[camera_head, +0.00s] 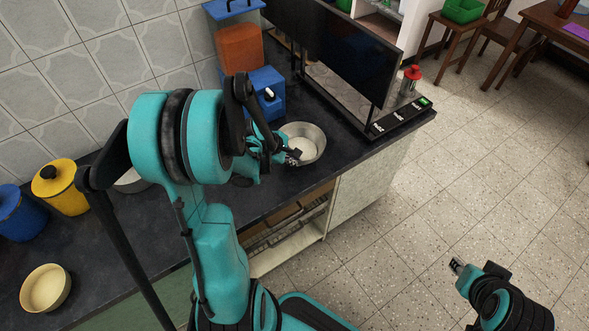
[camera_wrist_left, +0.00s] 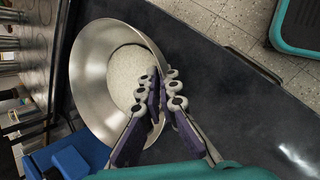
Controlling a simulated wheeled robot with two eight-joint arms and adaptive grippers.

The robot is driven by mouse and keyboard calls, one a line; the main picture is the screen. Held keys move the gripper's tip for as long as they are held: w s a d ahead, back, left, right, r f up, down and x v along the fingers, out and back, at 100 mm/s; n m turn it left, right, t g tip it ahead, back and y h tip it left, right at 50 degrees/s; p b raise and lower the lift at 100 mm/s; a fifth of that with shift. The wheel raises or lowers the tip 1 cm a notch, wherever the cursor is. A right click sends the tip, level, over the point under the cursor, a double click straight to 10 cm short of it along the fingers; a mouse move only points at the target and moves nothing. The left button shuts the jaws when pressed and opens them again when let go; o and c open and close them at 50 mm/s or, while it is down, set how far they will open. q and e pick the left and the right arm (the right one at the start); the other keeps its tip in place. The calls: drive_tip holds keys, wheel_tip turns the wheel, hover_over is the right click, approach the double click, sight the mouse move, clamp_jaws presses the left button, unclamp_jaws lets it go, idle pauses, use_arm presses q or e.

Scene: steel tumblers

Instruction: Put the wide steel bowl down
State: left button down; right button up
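The wide steel bowl (camera_head: 317,137) is at the counter's right part, in front of a dark glossy panel. In the left wrist view the bowl (camera_wrist_left: 92,72) fills the left half, its round bottom pale and speckled. My left gripper (camera_head: 292,157) is at the bowl's near rim. In the left wrist view its fingers (camera_wrist_left: 162,92) straddle the rim, one inside and one outside, and look closed on it. Whether the bowl touches the counter is hard to tell. My right gripper (camera_head: 456,266) is over the floor at lower right, away from the bowl; its finger opening is too small to judge.
The dark counter (camera_head: 290,190) has bare room in front of the bowl. A blue box (camera_head: 266,82) stands behind it. A black strip (camera_head: 400,120) and a red-topped bottle (camera_head: 411,80) are to the right. A yellow canister (camera_head: 62,187) and cream bowl (camera_head: 46,288) are at left.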

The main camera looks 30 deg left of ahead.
use_arm(q)
drive_tip(key=shift+w+a+f, duration=0.1)
drive_tip(key=shift+a+f, duration=0.2)
drive_tip(key=shift+f, duration=0.15)
drive_tip(key=shift+f+b, duration=0.95)
drive_tip(key=shift+f, duration=0.7)
drive_tip(key=shift+f, duration=0.2)
drive_tip(key=c, duration=1.7)
unclamp_jaws()
drive_tip(key=shift+r, duration=0.1)
